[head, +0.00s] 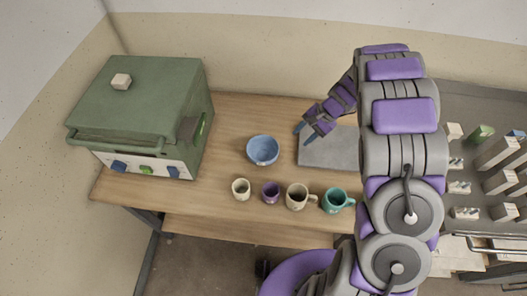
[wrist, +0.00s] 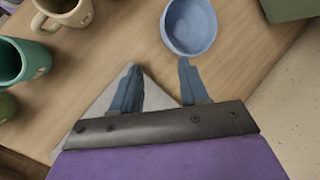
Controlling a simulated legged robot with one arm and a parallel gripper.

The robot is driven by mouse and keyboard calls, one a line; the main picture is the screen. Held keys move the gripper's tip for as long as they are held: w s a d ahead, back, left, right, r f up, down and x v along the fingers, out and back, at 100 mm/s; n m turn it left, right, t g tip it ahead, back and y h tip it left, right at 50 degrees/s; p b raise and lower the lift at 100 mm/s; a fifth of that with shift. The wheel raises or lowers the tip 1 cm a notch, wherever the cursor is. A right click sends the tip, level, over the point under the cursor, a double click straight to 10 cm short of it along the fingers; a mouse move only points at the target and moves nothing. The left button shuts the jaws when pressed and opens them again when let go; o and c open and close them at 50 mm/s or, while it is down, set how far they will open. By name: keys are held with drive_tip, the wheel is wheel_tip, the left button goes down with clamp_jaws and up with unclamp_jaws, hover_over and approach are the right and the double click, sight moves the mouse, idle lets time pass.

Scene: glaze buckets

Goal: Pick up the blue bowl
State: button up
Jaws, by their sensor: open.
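The blue bowl (head: 263,150) stands upright and looks empty on the wooden table, left of the grey slab. My gripper (head: 304,136) is open and empty, to the right of the bowl near the left edge of the slab. In the wrist view both blue fingers of my gripper (wrist: 158,79) are spread apart with nothing between them.
A cream cup (head: 241,189), purple cup (head: 271,192), beige mug (head: 298,197) and teal mug (head: 335,200) line the table's front. A green kiln-like box (head: 145,110) stands left. The grey slab (head: 328,150) lies right. Bare table (head: 225,120) surrounds the bowl's back and left.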

drive_tip(key=b, duration=0.3)
approach(277, 157)
drive_tip(key=x, duration=0.5)
drive_tip(key=shift+s+d+f, duration=0.1)
drive_tip(key=shift+s+d, duration=0.1)
drive_tip(key=shift+s, duration=0.15)
drive_tip(key=shift+a+f, duration=0.3)
drive_tip(key=shift+a, duration=0.25)
drive_tip(key=shift+w+b+x, duration=0.2)
drive_tip(key=shift+b+x, duration=0.55)
drive_tip(key=shift+x, duration=1.5)
drive_tip(key=shift+a, duration=0.1)
drive_tip(key=shift+a, duration=0.1)
drive_tip(key=c, duration=0.3)
clamp_jaws()
